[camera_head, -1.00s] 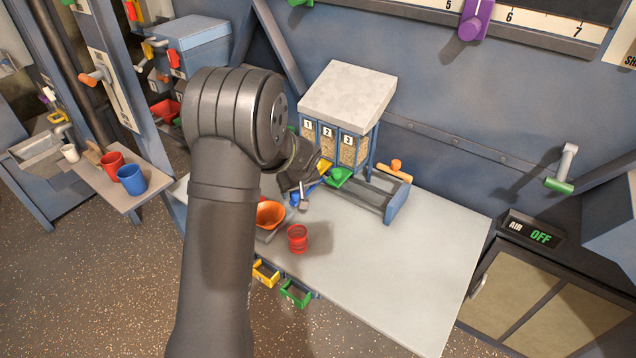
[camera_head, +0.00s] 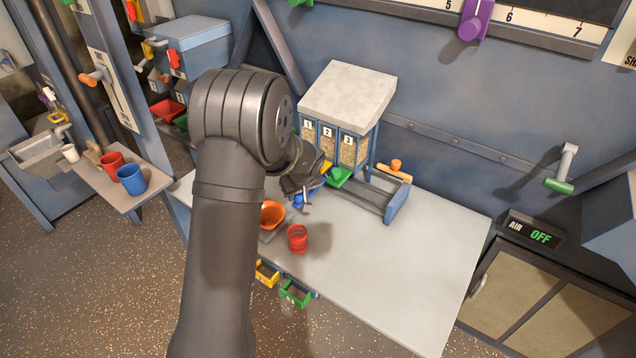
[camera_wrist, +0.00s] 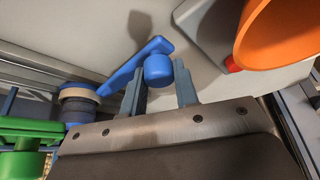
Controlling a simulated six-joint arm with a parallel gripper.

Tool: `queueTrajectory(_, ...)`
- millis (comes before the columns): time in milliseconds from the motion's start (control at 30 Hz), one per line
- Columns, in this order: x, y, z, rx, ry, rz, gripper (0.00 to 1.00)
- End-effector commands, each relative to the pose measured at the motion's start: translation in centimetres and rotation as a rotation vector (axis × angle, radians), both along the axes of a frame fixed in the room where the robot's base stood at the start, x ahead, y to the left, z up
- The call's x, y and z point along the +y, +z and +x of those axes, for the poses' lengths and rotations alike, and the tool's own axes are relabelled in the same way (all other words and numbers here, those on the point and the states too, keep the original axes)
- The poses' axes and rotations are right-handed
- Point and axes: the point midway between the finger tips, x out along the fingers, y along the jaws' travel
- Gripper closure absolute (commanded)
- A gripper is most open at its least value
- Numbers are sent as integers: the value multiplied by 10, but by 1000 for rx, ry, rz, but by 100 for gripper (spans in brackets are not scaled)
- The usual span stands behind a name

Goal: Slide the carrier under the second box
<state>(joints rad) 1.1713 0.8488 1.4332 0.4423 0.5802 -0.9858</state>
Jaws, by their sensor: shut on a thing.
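Three numbered boxes of grain (camera_head: 337,146) stand under a pale lid at the back of the bench. The second is the middle one. An orange bucket (camera_head: 271,215) sits by a grey tray-like part, partly hidden by my arm; the bucket also shows in the wrist view (camera_wrist: 285,35). Which part is the carrier I cannot tell for certain. My gripper (camera_head: 302,204) is at a blue handle left of the boxes' front. In the wrist view my gripper (camera_wrist: 160,84) is shut on the blue knob (camera_wrist: 158,70), beside a flat blue bar (camera_wrist: 138,64).
A red cup (camera_head: 297,239) stands right of the bucket. A green handle (camera_head: 338,177) is under the boxes, beside a grey rail frame (camera_head: 397,203) with an orange knob (camera_head: 396,165). Yellow and green bins (camera_head: 295,293) hang at the front edge. The bench's right side is clear.

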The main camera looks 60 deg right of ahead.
Motion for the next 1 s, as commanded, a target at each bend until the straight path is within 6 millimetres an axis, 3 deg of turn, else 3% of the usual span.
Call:
queueTrajectory(700, 0, 0, -51, 0, -2, 1, 85)
queueTrajectory(1000, 0, 0, -59, 0, 0, 0, 85)
